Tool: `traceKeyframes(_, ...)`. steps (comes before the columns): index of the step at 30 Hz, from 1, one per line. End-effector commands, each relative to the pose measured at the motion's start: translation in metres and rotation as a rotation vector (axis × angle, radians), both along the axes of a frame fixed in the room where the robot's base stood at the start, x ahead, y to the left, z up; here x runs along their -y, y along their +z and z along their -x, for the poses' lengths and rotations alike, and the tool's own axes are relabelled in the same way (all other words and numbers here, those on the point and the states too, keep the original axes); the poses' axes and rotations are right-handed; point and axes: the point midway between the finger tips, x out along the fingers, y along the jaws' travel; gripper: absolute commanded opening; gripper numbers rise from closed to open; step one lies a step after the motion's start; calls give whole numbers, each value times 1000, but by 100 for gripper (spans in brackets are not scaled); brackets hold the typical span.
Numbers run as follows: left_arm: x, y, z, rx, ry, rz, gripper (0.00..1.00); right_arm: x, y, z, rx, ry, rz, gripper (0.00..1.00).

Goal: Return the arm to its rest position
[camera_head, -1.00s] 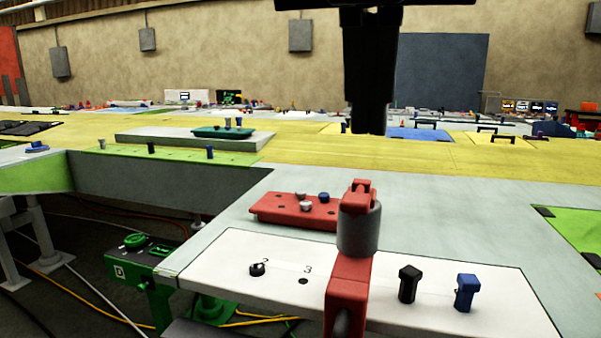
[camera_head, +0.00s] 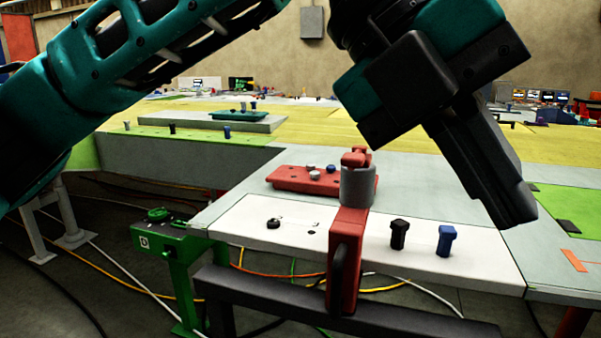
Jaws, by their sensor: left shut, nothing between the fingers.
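My left arm comes in from the left across the top of the head view. Its gripper (camera_head: 515,208) points down and to the right, with its fingers closed and nothing held. The fingertips show above the right end of the white board (camera_head: 350,236), to the right of the blue peg. I cannot tell their exact height above it. My right gripper does not show.
A red clamp (camera_head: 346,255) with a grey cylinder stands at the board's front edge. A black peg (camera_head: 399,233) and a blue peg (camera_head: 446,240) stand on the board. A red block (camera_head: 300,179) with several pegs lies behind. A green stand (camera_head: 174,255) is at left.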

Motion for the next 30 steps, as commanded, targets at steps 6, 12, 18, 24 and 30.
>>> traceKeyframes(6, 15, 3, 7, -364, -100, 373, 0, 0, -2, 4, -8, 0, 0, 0)
traceKeyframes(12, 9, 16, -17, -661, -61, 726, 0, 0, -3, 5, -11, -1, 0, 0)
traceKeyframes(18, -15, 10, -69, -925, 109, 1063, 0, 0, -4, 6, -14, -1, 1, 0)
traceKeyframes(24, -54, -32, -134, -1146, 403, 1349, 0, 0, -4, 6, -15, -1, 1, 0)
traceKeyframes(30, -103, -117, -188, -1316, 808, 1542, 0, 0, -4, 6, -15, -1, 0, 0)
